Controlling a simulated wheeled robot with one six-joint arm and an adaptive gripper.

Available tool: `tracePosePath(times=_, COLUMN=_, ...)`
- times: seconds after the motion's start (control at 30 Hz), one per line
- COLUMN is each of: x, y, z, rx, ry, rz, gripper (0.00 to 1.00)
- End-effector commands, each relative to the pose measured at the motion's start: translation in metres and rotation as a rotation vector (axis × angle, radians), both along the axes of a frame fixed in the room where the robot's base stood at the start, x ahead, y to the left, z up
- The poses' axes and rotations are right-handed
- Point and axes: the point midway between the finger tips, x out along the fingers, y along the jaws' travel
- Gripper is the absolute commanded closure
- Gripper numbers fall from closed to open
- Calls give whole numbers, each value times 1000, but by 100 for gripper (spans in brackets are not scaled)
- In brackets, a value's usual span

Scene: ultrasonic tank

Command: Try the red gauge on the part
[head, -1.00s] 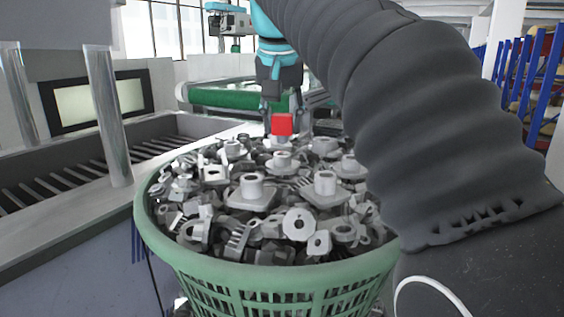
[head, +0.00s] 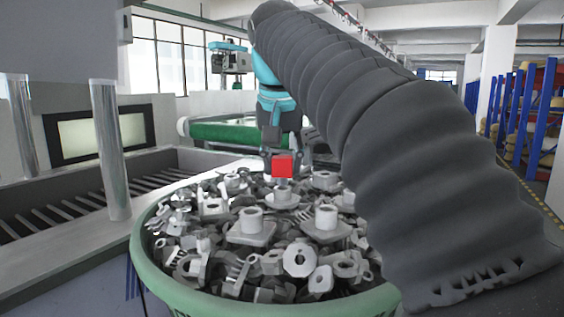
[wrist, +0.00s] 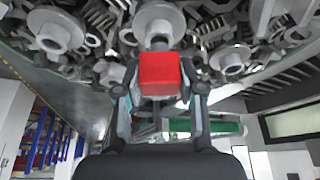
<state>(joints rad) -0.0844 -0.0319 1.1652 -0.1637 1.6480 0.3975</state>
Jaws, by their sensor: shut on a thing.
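The red gauge (head: 282,166) is a small red block held between the fingertips of my gripper (head: 282,155). It also shows in the wrist view (wrist: 160,73), with a finger of my gripper (wrist: 160,90) on each side. A grey flanged part with a round boss (head: 284,198) lies directly below the gauge on the heap. In the wrist view a flanged part (wrist: 158,16) lies just beyond the block, with a short grey stub between them. I cannot tell whether the gauge touches or enters the part.
A green basket (head: 150,262) is heaped with grey metal parts, several of them flanged with bosses. A metal tank with rollers and posts (head: 110,150) stands at the left. A green conveyor (head: 225,132) is behind, and blue racks (head: 520,110) stand at the far right.

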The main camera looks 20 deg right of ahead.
Motion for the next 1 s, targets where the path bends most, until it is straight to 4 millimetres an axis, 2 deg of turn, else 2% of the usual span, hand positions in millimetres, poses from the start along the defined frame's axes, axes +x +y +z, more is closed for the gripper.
tracePosePath(times=1.0, x=0, y=0, z=-9, rx=0, ry=-1, rz=0, gripper=97)
